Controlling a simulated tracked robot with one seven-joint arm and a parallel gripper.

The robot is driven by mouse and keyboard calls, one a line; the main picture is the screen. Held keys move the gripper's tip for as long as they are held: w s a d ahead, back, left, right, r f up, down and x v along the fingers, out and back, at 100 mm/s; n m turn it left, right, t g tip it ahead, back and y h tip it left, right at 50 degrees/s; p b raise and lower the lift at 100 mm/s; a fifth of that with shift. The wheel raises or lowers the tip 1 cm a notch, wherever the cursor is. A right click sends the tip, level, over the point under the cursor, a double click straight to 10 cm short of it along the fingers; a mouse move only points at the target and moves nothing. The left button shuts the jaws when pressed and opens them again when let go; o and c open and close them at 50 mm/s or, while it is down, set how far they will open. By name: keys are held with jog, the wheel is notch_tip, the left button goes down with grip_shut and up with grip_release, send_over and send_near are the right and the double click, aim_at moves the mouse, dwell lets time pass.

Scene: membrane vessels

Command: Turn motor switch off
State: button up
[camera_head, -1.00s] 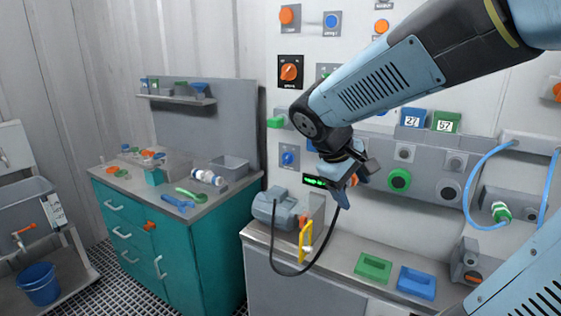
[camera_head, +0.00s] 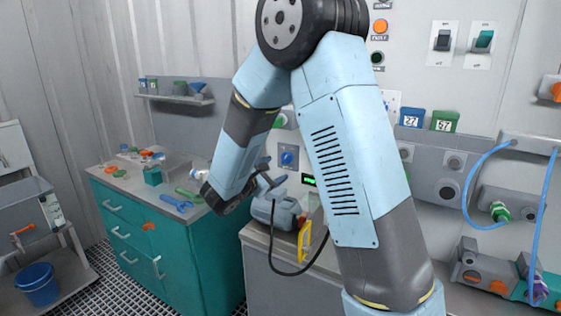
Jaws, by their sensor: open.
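A grey-blue motor (camera_head: 277,212) sits on the grey wall-side counter, with a yellow handle-like part (camera_head: 305,240) at its right and a black cable hanging from its area. On the wall above it is a grey box with a blue knob (camera_head: 287,158). Which control is the motor switch cannot be told; no label is readable. My gripper (camera_head: 272,182) is open, in front of and just above the motor and lower left of the blue knob. It is small and partly covered by my wrist. My arm hides much of the wall panel's middle.
Two rocker switches, one dark (camera_head: 443,39) and one green (camera_head: 483,40), are at the upper right. Numbered blue (camera_head: 412,118) and green (camera_head: 444,120) boxes stand at right. A blue hose (camera_head: 466,190) loops nearby. A teal cabinet (camera_head: 180,250) with loose tools stands left.

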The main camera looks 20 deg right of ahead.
aim_at(285, 158)
jog(key=shift+n+t+y, duration=0.4)
jog(key=shift+n+t, duration=0.5)
jog(key=w+d, duration=0.2)
jog(key=w, duration=0.2)
jog(key=w+d+f, duration=0.1)
jog(key=w+d, duration=0.1)
jog(key=w, duration=0.1)
jog(key=w+d, duration=0.2)
jog(key=w, duration=0.2)
jog(key=shift+w+d+f, duration=0.35)
jog(key=shift+d, duration=0.05)
